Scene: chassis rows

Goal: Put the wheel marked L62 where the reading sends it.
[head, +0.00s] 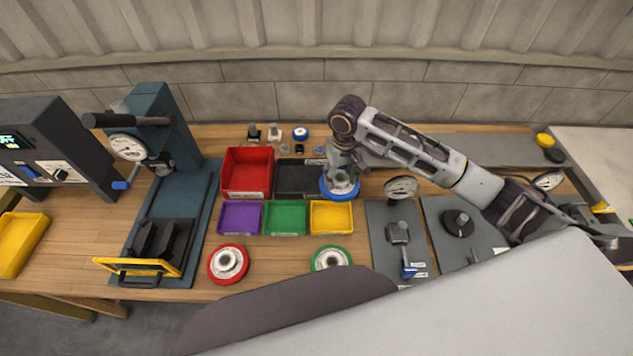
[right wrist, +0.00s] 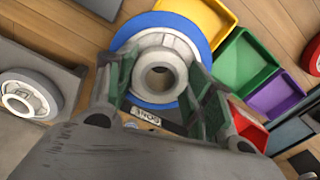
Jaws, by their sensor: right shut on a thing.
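A blue-rimmed wheel (head: 327,190) with a pale metal hub is in my right gripper (head: 342,172), just right of the black bin (head: 290,194) and behind the yellow bin (head: 331,231). In the right wrist view, the fingers of the right gripper (right wrist: 155,82) are shut on the blue-rimmed wheel (right wrist: 203,38) at its hub. Its gap from the table cannot be told. A red-rimmed wheel (head: 214,267) and a green-rimmed wheel (head: 317,260) lie at the table's front. No L62 mark is readable. My left gripper is not in view.
Red (head: 247,193), purple (head: 240,231) and green (head: 285,231) bins stand beside the black and yellow ones. A blue press (head: 173,130) with a dial stands left, near a dark display unit (head: 75,140). Grey gauge plates (head: 384,230) lie right. Small parts (head: 300,134) stand behind.

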